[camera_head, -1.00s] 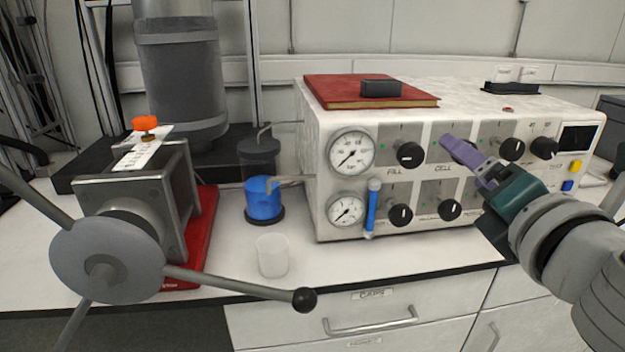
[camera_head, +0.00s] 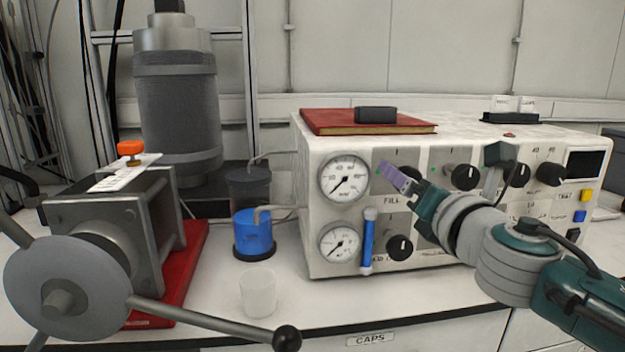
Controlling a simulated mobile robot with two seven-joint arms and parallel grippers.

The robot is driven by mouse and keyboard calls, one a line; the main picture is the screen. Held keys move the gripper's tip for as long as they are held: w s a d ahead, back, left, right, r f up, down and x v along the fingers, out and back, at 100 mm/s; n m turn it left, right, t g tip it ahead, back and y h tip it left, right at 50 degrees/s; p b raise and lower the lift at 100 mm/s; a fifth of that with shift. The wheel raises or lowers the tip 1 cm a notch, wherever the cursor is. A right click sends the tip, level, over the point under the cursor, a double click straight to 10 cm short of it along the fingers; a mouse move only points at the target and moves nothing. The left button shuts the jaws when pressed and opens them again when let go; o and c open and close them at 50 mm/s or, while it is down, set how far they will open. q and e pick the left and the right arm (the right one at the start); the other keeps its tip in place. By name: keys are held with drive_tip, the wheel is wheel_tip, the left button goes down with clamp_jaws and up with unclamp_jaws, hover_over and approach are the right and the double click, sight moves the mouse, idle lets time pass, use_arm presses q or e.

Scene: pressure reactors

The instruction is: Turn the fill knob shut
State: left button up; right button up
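The fill knob (camera_head: 411,172) is a round black knob on the front panel of the white control box, just right of the upper gauge and above the "FILL" label. It is mostly hidden behind my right gripper (camera_head: 391,175). That gripper comes in from the right, and its purple fingers lie in front of the knob, pointing left. The fingers overlap in this view, so I cannot tell whether they touch the knob or how far apart they are. The knob's pointer is hidden. My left gripper is not in view.
The cell knob (camera_head: 463,177) is close right of the gripper. The upper gauge (camera_head: 345,178) and a blue flow tube (camera_head: 368,240) are to the left. A lower knob (camera_head: 400,247) sits below. A vise-like device with a long handle (camera_head: 210,322) stands at the left.

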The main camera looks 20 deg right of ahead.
drive_tip(key=shift+w, duration=0.2)
clamp_jaws()
idle(0.6)
